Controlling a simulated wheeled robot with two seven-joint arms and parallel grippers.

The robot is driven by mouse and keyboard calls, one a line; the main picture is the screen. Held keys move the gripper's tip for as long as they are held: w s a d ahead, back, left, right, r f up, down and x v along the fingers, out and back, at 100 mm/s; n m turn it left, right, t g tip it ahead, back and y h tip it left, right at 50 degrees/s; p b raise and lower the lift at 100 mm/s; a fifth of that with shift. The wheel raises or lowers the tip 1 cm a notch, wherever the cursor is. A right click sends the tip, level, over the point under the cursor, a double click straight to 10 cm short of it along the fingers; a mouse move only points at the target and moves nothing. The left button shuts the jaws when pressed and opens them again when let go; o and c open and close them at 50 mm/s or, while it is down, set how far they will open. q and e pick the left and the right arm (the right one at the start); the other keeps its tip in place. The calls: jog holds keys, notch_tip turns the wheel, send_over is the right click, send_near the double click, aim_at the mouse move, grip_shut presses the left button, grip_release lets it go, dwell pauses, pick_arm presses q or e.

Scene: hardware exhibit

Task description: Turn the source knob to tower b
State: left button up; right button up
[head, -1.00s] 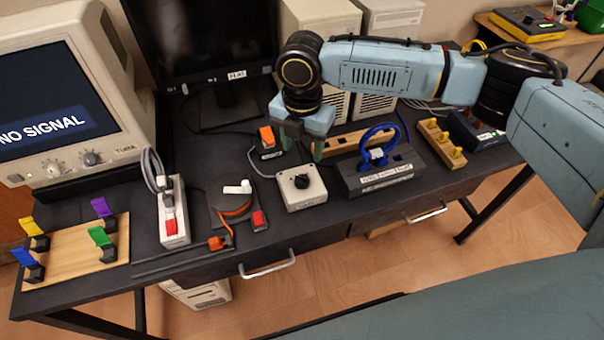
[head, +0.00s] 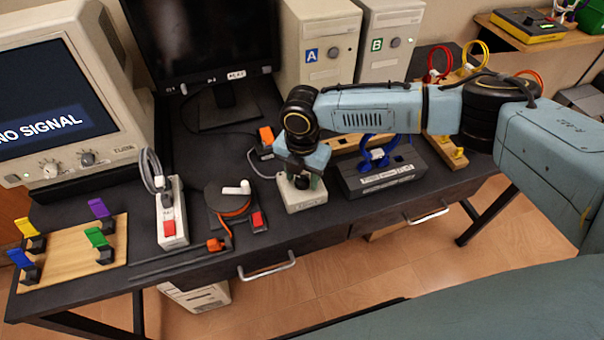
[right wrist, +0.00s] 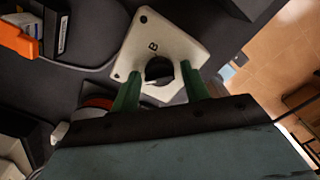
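The source knob is a black round knob (right wrist: 158,70) on a small cream box (head: 305,201). In the right wrist view the box's top plate (right wrist: 172,32) shows a letter B beyond the knob. A pale mark shows on the knob's near left edge; I cannot tell which position it selects. My right gripper (head: 302,178) points down over the box. In the right wrist view its green fingers (right wrist: 159,74) are open, one on each side of the knob, with small gaps visible. My left gripper is out of view. Tower B (head: 390,40) stands at the back, right of tower A (head: 318,48).
A blue-handled device (head: 385,178) stands right of the knob box. An orange cable reel (head: 232,203) and a white switch strip (head: 171,222) are to its left. The monitor (head: 205,40) is dark. The CRT (head: 40,110) reads NO SIGNAL.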

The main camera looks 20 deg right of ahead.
jog(key=c, duration=0.7)
jog(key=shift+r+m+p, duration=0.1)
jog(key=shift+m+p, duration=0.4)
jog(key=shift+p, duration=0.25)
jog(key=shift+c, duration=0.2)
jog(key=m+p, duration=0.5)
jog(key=p, duration=0.1)
jog(key=shift+r+m, duration=0.1)
jog(key=shift+m, duration=0.3)
jog(key=m+p, duration=0.4)
jog(key=m, duration=0.1)
jog(key=shift+p, duration=0.3)
jog(key=m+p, duration=0.2)
jog(key=m, duration=0.1)
jog(key=shift+m, duration=0.4)
jog(key=shift+m+p, duration=0.55)
jog(key=shift+m, duration=0.55)
jog(key=o, duration=1)
jog(key=shift+f, duration=0.2)
jog(key=shift+c, duration=0.2)
